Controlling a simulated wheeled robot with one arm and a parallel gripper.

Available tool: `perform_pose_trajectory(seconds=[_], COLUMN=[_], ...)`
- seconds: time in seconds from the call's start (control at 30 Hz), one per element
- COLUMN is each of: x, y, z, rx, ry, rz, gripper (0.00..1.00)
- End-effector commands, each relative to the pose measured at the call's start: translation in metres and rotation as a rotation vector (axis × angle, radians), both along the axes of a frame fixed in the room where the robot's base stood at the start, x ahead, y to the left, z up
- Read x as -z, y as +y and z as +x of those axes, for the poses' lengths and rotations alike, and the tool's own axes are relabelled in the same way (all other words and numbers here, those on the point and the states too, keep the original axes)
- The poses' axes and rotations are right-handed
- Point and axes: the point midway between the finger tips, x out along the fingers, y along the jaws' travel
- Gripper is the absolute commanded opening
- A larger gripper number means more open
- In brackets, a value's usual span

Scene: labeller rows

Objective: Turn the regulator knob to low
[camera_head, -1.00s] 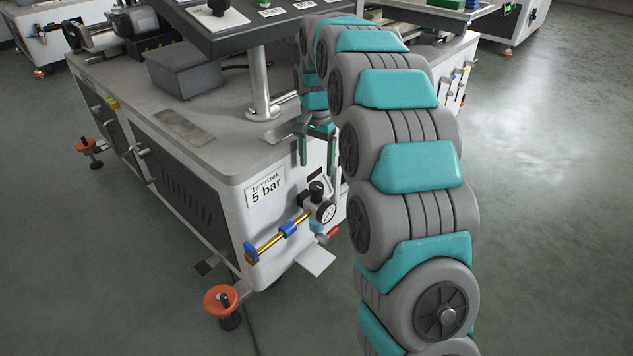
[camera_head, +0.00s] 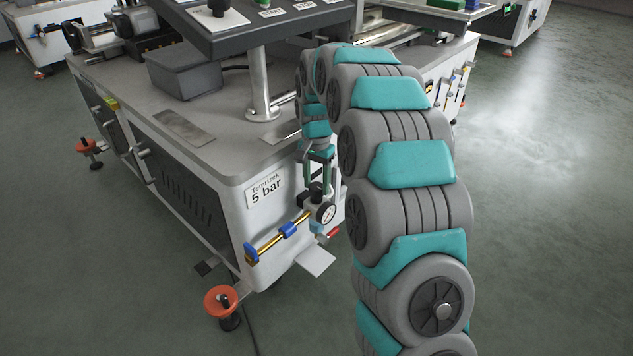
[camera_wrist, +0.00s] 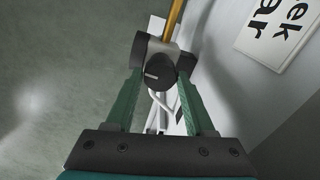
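The regulator knob (camera_head: 316,188) is a black cap on top of the regulator, on the white machine's corner. In the wrist view the knob (camera_wrist: 159,72) is seen end-on, with a short white mark on its left half. My gripper (camera_head: 318,178) points down at it from above. In the wrist view the green fingers of my gripper (camera_wrist: 160,78) stand one on each side of the knob, apart, with a narrow gap seeming to show. I cannot tell for certain whether either finger touches it. The round gauge (camera_head: 326,213) sits just below the knob.
A brass pipe with a blue valve handle (camera_head: 289,229) runs left from the regulator. The label "Temrizek 5 bar" (camera_head: 265,190) is on the panel beside it. The machine's worktop (camera_head: 230,130) edge lies above. Open floor (camera_head: 530,220) is at right.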

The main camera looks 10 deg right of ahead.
Motion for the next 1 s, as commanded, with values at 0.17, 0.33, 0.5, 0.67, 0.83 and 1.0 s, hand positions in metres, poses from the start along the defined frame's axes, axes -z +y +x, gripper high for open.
perform_pose_trajectory(seconds=[0.17, 0.33, 0.5, 0.67, 0.83, 1.0], x=[-0.0001, -0.0001, -0.0002, -0.0003, -0.0007, -0.0012], y=[-0.0001, -0.0001, 0.0, 0.0, -0.0001, 0.0], z=[0.0001, 0.0001, 0.0001, 0.0001, 0.0002, 0.0003], rx=[0.0, 0.0, 0.0, -0.007, -0.049, -0.146], ry=[0.0, 0.0, 0.0, 0.0, 0.0, -0.001], rz=[0.0, 0.0, 0.0, 0.0, 0.0, -0.001], gripper=[0.32, 0.13, 0.0, 0.0, 0.0, 0.0])
